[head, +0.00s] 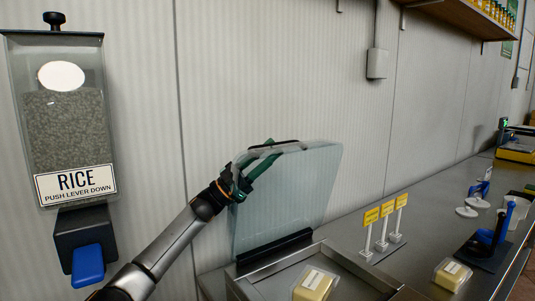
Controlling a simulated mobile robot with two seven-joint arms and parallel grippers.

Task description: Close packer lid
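The packer's clear lid (292,192) stands raised, leaning slightly back, hinged on a dark bar behind the metal packer bed (265,281). A wrapped yellow block with a white label (314,285) lies in the packer. My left gripper (259,166), with green fingers, is at the lid's upper left corner, and its fingers overlap the lid's edge. Whether they touch or grip the lid I cannot tell. My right gripper is not in view.
A rice dispenser (68,130) with a blue lever hangs on the wall at left. On the counter (414,230) right of the packer stand yellow sign cards (384,213), another wrapped block (452,274) and a blue-handled device (490,240). A shelf is high at right.

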